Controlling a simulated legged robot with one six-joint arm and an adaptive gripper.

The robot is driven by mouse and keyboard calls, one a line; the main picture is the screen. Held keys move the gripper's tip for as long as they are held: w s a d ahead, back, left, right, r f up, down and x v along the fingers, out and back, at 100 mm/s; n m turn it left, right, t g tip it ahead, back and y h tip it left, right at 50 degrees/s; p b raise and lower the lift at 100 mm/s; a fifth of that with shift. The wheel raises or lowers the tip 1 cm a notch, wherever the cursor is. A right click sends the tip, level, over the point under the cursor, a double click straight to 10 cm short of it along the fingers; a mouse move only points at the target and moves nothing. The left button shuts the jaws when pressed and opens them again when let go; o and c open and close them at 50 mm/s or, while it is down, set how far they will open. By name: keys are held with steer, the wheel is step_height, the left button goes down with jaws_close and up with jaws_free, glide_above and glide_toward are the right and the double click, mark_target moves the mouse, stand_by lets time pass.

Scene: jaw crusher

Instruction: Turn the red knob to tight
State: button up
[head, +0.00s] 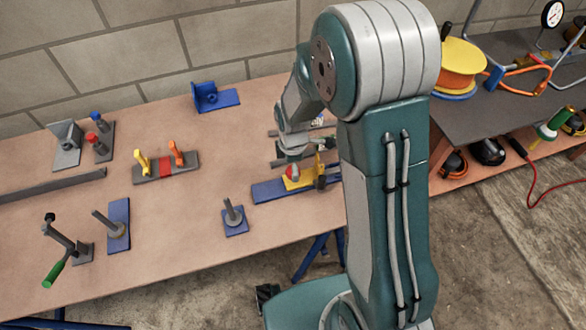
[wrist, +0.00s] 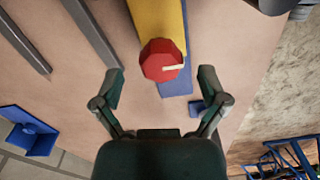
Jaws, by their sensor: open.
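The red knob (wrist: 160,58) has faceted sides and a pale pointer line aimed to the right in the wrist view. It sits on a yellow block (wrist: 158,18) on a blue base (wrist: 177,83). In the head view the red knob (head: 293,173) is small and partly hidden under my arm, on the yellow block (head: 305,182) and blue base (head: 268,191). My gripper (wrist: 161,74) is open, its fingers apart on the left and right of the knob. I see no contact with it. In the head view my gripper (head: 293,156) is just above the knob. No tight marking is readable.
Grey bars (wrist: 92,32) lie left of the knob in the wrist view. A blue bracket (head: 212,97) stands behind, and a blue-based post (head: 234,216) stands to the left front. Several other fixtures stand further left. The table's front edge is close.

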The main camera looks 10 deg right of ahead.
steer(key=shift+f, duration=0.9)
steer(key=c, duration=1.1)
steer(key=shift+m, duration=0.4)
steer(key=shift+c, duration=0.2)
steer(key=m, duration=0.8)
steer(key=shift+m, duration=0.3)
steer(key=m, duration=0.4)
steer(key=shift+m, duration=2.1)
